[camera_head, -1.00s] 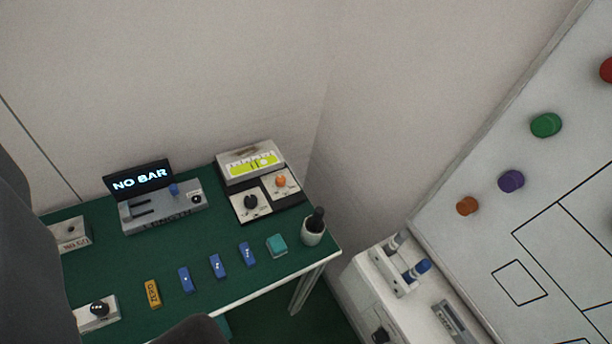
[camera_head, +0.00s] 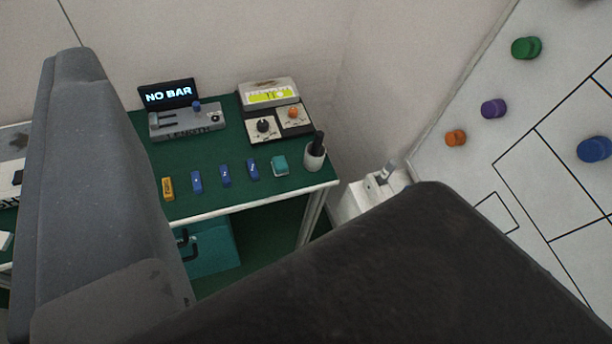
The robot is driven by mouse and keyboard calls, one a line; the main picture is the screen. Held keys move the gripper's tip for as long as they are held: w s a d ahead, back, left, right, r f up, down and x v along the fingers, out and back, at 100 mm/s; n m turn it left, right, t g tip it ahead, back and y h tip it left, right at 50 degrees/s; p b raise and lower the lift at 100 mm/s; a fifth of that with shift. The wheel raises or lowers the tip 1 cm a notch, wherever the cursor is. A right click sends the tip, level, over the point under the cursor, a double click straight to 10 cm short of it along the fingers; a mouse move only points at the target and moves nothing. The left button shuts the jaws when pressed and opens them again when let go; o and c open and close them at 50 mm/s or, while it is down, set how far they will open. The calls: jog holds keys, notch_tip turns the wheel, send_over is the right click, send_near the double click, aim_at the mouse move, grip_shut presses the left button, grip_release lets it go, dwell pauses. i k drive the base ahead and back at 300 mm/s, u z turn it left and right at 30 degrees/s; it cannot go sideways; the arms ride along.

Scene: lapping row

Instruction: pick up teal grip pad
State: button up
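The teal grip pad (camera_head: 280,166) is a small block with rounded edges. It lies near the front right of the green table (camera_head: 226,152), at the right end of a row of small blocks. It is in clear sight and nothing touches it. Large grey and black parts of my own arm fill the left side and the bottom of the picture. No gripper fingertips can be made out, so I cannot see how they stand relative to the pad.
A length gauge (camera_head: 187,122) and a dial box (camera_head: 276,122) stand behind. A teal case (camera_head: 212,252) is below.

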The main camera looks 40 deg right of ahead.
aim_at(280, 166)
jog(key=u, duration=0.2)
jog(key=i, duration=0.9)
jog(key=z, duration=0.1)
